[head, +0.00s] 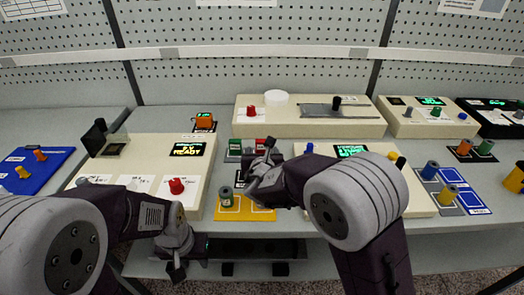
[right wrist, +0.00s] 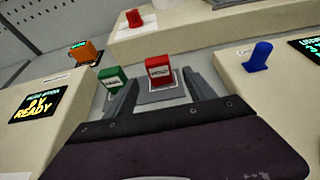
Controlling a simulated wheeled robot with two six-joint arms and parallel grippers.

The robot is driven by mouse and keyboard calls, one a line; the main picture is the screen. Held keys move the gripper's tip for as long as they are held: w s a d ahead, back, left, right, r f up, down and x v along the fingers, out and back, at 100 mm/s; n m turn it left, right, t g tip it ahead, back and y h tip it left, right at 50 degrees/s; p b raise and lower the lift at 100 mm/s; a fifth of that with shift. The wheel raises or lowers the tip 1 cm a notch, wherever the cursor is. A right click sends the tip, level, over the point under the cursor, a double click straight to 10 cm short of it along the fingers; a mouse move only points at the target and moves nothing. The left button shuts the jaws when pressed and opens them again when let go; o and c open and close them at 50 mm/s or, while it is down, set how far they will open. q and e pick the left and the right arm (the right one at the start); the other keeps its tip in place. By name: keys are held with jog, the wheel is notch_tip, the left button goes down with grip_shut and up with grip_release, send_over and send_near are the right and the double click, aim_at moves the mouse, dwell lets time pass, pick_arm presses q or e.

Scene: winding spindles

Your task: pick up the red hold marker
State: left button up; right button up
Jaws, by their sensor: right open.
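The red hold marker (right wrist: 159,71) is a small red block with a white label on its front. It stands upright on a grey base in the right wrist view, and shows as a small red patch in the head view (head: 260,143). My right gripper (right wrist: 162,92) is open, its two fingers pointing toward the red marker, one to either side of it; whether they touch it I cannot tell. In the head view my right gripper (head: 264,160) partly hides that spot. My left gripper (head: 177,268) hangs low at the table's front edge, apart from the marker; its jaws are unclear.
A green marker (right wrist: 113,78) stands just left of the red one. A cream box with a READY screen (head: 140,150) is to the left, another cream box (head: 415,185) to the right, and a long cream unit (head: 360,127) behind. A yellow mat (head: 262,214) lies in front.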

aim_at(262, 140)
jog(key=shift+x, duration=0.95)
jog(key=x, duration=0.5)
jog(key=shift+w+p, duration=0.15)
jog(key=shift+p, duration=0.15)
jog(key=shift+c, duration=1.2)
grip_shut()
jog(key=shift+r+p, duration=0.65)
jog(key=shift+r, duration=1.5)
jog(key=s+d+r+b, duration=0.2)
jog(key=s+d+r, duration=0.3)
jog(key=d, duration=0.5)
jog(key=shift+s+d+r, duration=0.2)
jog(key=shift+s+r, duration=0.05)
jog(key=shift+r, duration=0.55)
